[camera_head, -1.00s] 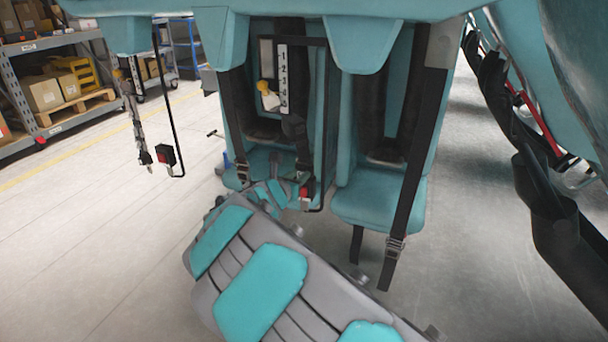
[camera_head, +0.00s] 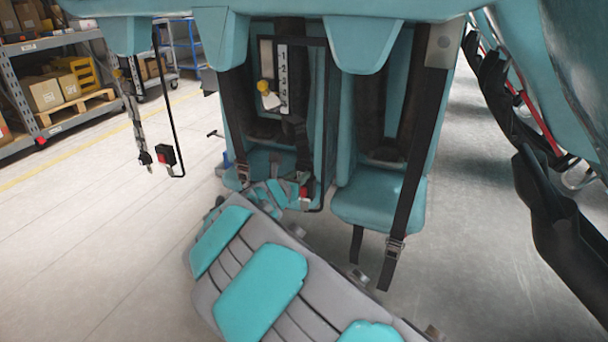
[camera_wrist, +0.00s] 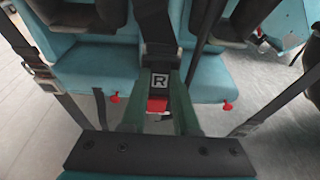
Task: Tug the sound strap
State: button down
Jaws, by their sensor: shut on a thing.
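In the wrist view my gripper (camera_wrist: 158,112) has its green fingers shut on a black strap end (camera_wrist: 160,80) with a white "R" label and a red part below it. The strap (camera_wrist: 155,25) runs upward from there. In the head view my gripper (camera_head: 287,190) is at the low end of the middle black strap (camera_head: 298,135), beside a red buckle part (camera_head: 304,192), in front of the left teal seat. Another black strap (camera_head: 415,165) hangs at the right with a metal buckle. A ragged-looking strap (camera_head: 134,110) hangs farther left by a red-faced box (camera_head: 165,155).
A numbered scale (camera_head: 283,80) with a yellow knob (camera_head: 264,86) stands above the held strap. Teal seats (camera_head: 380,203) are close by. Shelves with boxes (camera_head: 45,95) stand far left. Open floor (camera_head: 100,240) lies at the left. Dark seat parts (camera_head: 545,200) hang at the right.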

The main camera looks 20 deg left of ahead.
jog(key=shift+r, duration=0.15)
jog(key=c, duration=0.6)
grip_release()
